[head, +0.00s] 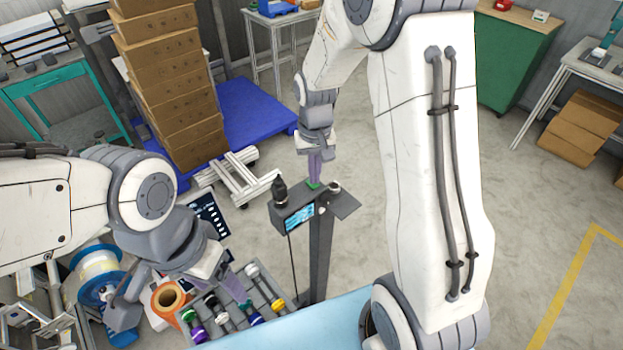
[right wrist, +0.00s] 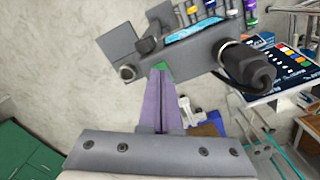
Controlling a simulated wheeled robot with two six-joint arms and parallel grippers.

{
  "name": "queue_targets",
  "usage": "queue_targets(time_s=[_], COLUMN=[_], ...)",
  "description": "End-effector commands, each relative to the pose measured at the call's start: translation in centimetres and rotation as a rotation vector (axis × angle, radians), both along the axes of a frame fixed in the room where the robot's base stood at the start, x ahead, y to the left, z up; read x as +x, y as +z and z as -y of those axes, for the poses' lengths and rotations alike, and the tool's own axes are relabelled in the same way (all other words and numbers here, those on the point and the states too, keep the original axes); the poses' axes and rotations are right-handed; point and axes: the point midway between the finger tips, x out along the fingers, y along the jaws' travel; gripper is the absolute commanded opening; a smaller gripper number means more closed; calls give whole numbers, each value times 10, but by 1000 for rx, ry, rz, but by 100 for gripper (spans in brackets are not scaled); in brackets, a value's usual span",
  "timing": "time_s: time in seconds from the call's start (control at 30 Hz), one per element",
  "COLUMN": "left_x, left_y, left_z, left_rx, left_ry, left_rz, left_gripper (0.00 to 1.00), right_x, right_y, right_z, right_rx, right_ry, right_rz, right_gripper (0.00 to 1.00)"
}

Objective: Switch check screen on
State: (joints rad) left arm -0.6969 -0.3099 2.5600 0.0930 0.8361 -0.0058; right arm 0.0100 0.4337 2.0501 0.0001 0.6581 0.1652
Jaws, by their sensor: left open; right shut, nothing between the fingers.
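The check screen (head: 299,217) is a small blue lit panel on a dark grey box on a post, in the middle of the head view. It also shows edge-on in the right wrist view (right wrist: 193,31). A green switch (head: 313,185) sits on top of the box, partly hidden by my fingers. My right gripper (head: 315,180) is shut and empty, pointing down with its purple fingertips at the green switch. The right wrist view shows the same fingertips (right wrist: 160,72) overlapping the green; whether they press it I cannot tell. My left gripper (head: 236,289) is open above the grey rack.
A black knobbed cylinder (head: 280,190) stands at the box's left end. A grey rack (head: 262,285) with several coloured-ended rods lies below left, beside an orange roll (head: 168,296) and a blue reel (head: 97,285). Stacked cartons (head: 170,85) stand behind. Floor right of the post is clear.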

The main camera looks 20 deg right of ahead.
Motion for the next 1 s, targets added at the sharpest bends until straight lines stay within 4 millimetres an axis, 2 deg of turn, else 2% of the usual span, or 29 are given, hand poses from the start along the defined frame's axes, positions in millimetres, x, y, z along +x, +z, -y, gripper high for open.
queue_targets(time_s=[0.03,0.63,1.0], left_x=[0,0,0], left_y=[8,50,52], left_z=[0,0,0], left_rx=[0,0,0], left_ry=[-1,0,0], left_rz=[0,0,0], left_gripper=[69,69,69], right_x=[0,0,0], right_y=[9,57,60], right_z=[0,0,0], right_rx=[0,0,0], right_ry=[0,0,0], right_rz=[1,1,0], right_gripper=[0,0,0])
